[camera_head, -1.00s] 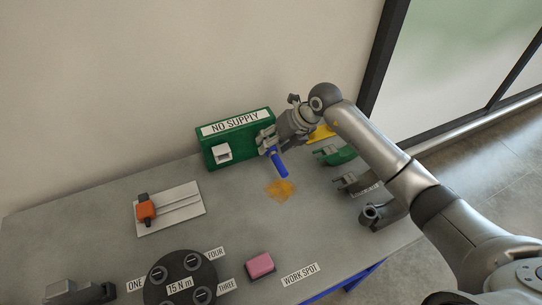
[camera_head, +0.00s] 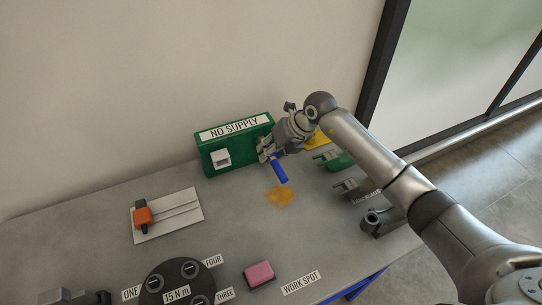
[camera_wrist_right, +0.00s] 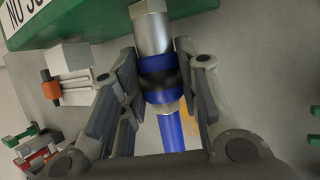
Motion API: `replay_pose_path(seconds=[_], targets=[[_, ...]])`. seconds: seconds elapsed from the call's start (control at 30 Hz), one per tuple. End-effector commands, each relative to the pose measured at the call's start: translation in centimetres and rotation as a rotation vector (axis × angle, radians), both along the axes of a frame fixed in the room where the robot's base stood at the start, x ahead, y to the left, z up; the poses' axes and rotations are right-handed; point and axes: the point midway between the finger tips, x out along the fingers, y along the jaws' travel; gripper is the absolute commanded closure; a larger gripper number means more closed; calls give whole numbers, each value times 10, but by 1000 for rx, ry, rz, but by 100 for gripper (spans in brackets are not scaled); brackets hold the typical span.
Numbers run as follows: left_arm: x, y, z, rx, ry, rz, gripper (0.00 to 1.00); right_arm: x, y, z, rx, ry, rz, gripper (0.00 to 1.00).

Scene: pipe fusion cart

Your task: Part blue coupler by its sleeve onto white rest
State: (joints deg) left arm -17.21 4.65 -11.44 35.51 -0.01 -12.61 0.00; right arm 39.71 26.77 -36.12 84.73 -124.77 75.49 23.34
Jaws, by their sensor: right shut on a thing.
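The blue coupler (camera_head: 280,170) hangs at the front right of the green NO SUPPLY box (camera_head: 250,150). My right gripper (camera_head: 267,152) is shut on it. In the right wrist view the fingers flank its blue sleeve with a dark band (camera_wrist_right: 160,80). A metal fitting (camera_wrist_right: 151,32) runs from the sleeve to the green box, and a blue tube (camera_wrist_right: 171,132) extends the other way. Whether sleeve and fitting are still locked together cannot be told. The white rest (camera_head: 220,157) is on the front of the green box, left of the coupler, and looks empty.
An orange clamp on a white plate (camera_head: 180,212) lies left. A dark round dial (camera_head: 176,285) and a pink block (camera_head: 258,273) are nearer. Holders, including a green one (camera_head: 338,161), line the right edge. Bare grey table lies around the orange stain (camera_head: 279,195).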

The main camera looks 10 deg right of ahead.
Motion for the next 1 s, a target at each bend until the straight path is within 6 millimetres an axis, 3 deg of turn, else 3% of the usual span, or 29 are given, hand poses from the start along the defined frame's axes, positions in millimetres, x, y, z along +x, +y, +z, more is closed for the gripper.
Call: replay_pose_path(seconds=[1.0], targets=[[1, -2, 17, -2, -2, 0, 60, -32, -7, 1, 0, -1, 0, 100]])
